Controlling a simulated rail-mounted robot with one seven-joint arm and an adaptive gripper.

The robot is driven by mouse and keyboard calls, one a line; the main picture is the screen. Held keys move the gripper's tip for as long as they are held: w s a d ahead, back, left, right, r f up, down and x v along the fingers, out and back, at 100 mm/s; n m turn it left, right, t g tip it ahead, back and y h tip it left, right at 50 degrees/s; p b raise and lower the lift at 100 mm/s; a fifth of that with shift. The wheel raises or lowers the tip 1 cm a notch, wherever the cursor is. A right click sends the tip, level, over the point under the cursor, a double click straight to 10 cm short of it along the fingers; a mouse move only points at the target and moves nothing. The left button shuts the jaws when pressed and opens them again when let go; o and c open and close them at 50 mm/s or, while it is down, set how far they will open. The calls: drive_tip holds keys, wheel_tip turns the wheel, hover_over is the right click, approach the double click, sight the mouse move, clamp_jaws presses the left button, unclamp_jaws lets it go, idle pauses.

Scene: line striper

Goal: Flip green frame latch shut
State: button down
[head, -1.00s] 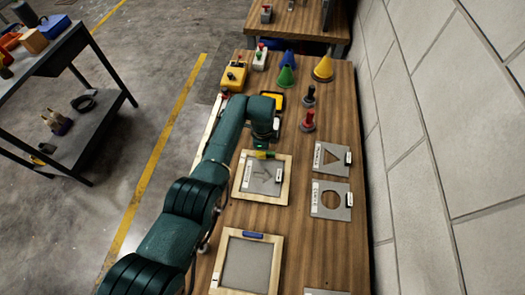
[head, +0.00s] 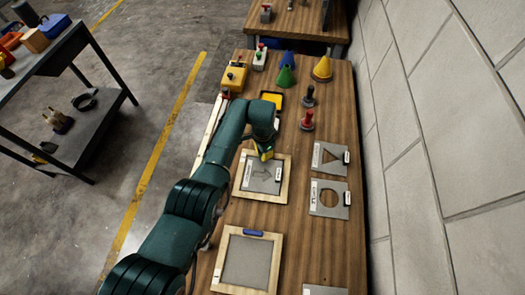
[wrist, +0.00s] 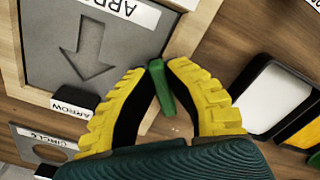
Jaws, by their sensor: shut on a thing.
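The wooden frame (head: 286,184) holds a grey plate with an arrow cut-out (head: 262,174) and lies flat on the bench. Its green latch (wrist: 161,88) is a narrow bar at the frame's edge. In the wrist view it stands between the yellow fingertips of my gripper (wrist: 160,72), which is shut on it. In the head view my gripper (head: 265,154) is at the frame's far edge, and the fingers and arm mostly hide the latch. I cannot tell how far the latch is turned.
A second wooden frame with a blue latch (head: 253,233) lies nearer. Triangle (head: 330,157) and circle (head: 329,198) plates lie to the right. Red (head: 307,121) and black (head: 308,97) handled tools, a yellow-black item (head: 271,101) and cones (head: 322,67) stand farther back. A block wall is at right.

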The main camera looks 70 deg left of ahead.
drive_tip(key=n, duration=0.5)
drive_tip(key=shift+w+d+f+n, duration=0.1)
drive_tip(key=shift+d+f+n, duration=0.05)
drive_tip(key=shift+d+n, duration=0.2)
drive_tip(key=shift+w+d+n, duration=0.1)
drive_tip(key=shift+n, duration=1.05)
drive_tip(key=shift+w+d+n, duration=0.1)
drive_tip(key=shift+n, duration=1)
drive_tip(key=c, duration=1.1)
unclamp_jaws()
drive_tip(key=shift+o, duration=0.2)
wheel_tip(320, 180, up, 12)
